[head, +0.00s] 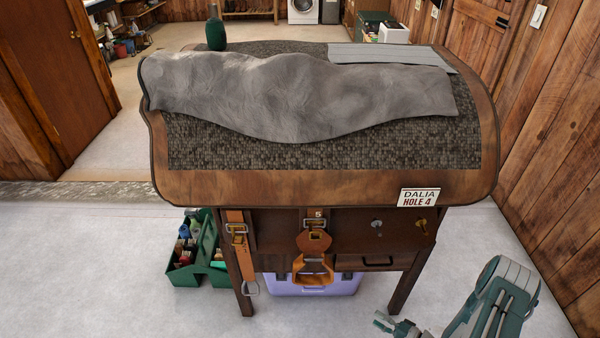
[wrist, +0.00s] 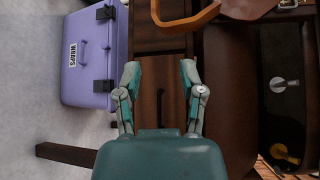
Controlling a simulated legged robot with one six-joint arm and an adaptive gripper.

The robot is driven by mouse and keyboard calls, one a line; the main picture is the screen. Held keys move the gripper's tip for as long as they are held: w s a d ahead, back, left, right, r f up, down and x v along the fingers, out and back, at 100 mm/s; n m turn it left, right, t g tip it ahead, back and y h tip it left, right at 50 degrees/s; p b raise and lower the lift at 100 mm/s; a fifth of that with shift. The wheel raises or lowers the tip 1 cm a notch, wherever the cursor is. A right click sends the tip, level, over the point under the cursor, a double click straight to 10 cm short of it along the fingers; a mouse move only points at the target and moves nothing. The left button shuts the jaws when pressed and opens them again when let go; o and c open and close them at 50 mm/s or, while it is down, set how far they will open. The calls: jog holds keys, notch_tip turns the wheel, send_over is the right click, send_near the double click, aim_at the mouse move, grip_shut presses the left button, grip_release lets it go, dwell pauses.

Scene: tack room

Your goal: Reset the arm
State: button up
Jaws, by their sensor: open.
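My gripper (wrist: 160,76) is open, with two grey and teal fingers spread apart and nothing between them. In the wrist view, which is turned sideways, it faces the brown wooden stand's small drawer (wrist: 147,108) with a dark bar handle (wrist: 160,105). In the head view my gripper (head: 396,326) is low at the bottom edge, right of centre, in front of the stand and partly cut off. My grey and teal arm is folded at the lower right. The drawer (head: 376,263) looks shut.
The wooden stand (head: 330,187) carries a grey cloth (head: 300,90). Leather straps with a stirrup (head: 313,272) hang at its front. A lilac box (head: 310,287) sits beneath, and a green tool caddy (head: 190,275) stands left. A plank wall (head: 560,130) is right; front floor is open.

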jog(key=w+a+r+n+g+h, duration=0.1)
jog(key=a+r+n+g, duration=0.15)
jog(key=r, duration=0.75)
jog(key=a+r+n+g+h, duration=0.1)
jog(key=a+r+n+g, duration=0.2)
jog(key=r, duration=0.7)
jog(key=w+a+r+n+g, duration=0.1)
jog(key=r+n+g, duration=0.1)
jog(key=r+g, duration=0.5)
jog(key=s+a+r+n+t+h, duration=0.1)
jog(key=s+r+t+h, duration=0.3)
jog(key=s+r, duration=0.4)
jog(key=s+a+r+n+t+h, duration=0.1)
jog(key=s+r+t+h, duration=0.3)
jog(key=r, duration=1.2)
jog(key=s+h, duration=0.2)
jog(key=s, duration=0.2)
jog(key=shift+s+a+r+h, duration=0.2)
jog(key=shift+a+h, duration=0.1)
jog(key=shift+h, duration=0.1)
